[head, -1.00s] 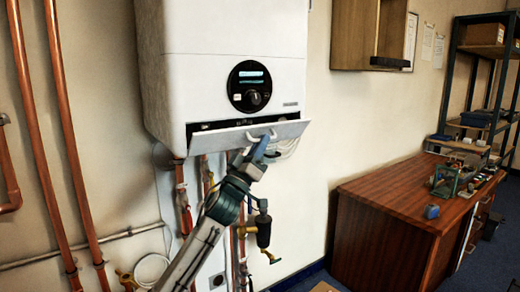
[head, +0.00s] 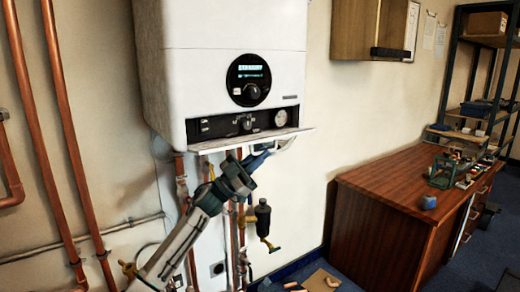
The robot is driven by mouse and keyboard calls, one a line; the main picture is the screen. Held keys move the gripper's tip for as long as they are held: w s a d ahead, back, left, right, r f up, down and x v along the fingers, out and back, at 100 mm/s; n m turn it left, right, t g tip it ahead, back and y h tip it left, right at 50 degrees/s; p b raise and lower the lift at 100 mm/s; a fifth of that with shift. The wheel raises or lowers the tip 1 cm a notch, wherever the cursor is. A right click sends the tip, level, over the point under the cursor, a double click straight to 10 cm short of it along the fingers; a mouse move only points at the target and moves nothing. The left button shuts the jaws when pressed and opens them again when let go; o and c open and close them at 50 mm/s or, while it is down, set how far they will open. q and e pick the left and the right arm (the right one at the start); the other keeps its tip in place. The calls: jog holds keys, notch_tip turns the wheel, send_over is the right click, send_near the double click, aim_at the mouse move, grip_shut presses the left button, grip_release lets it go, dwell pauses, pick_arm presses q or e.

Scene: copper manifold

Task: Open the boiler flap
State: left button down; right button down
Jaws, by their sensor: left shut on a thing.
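The white boiler (head: 222,60) hangs on the wall, with a round dial and lit display (head: 249,80) on its front. Its flap (head: 250,138) is folded down at the bottom edge and shows almost edge-on. Behind it, the black control strip (head: 240,124) with a knob, switch and round gauge is uncovered. My left gripper (head: 264,153) is under the flap's front edge, shut on the flap's handle (head: 284,145). The flap partly hides the grip. My right gripper is not in view.
Copper pipes (head: 66,140) run up the wall at left, and thinner pipes with valves hang below the boiler. A dark bottle-shaped fitting (head: 263,217) is right of my arm. A wooden bench (head: 400,205) stands at right.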

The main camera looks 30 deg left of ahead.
pick_arm(q)
jog(key=shift+a+f+m+g+h, duration=0.2)
jog(key=shift+m+g+h, duration=0.2)
jog(key=shift+m+g, duration=0.25)
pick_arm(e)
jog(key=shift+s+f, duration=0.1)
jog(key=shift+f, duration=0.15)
pick_arm(q)
jog(key=shift+f, duration=0.1)
jog(key=c, duration=1.8)
grip_release()
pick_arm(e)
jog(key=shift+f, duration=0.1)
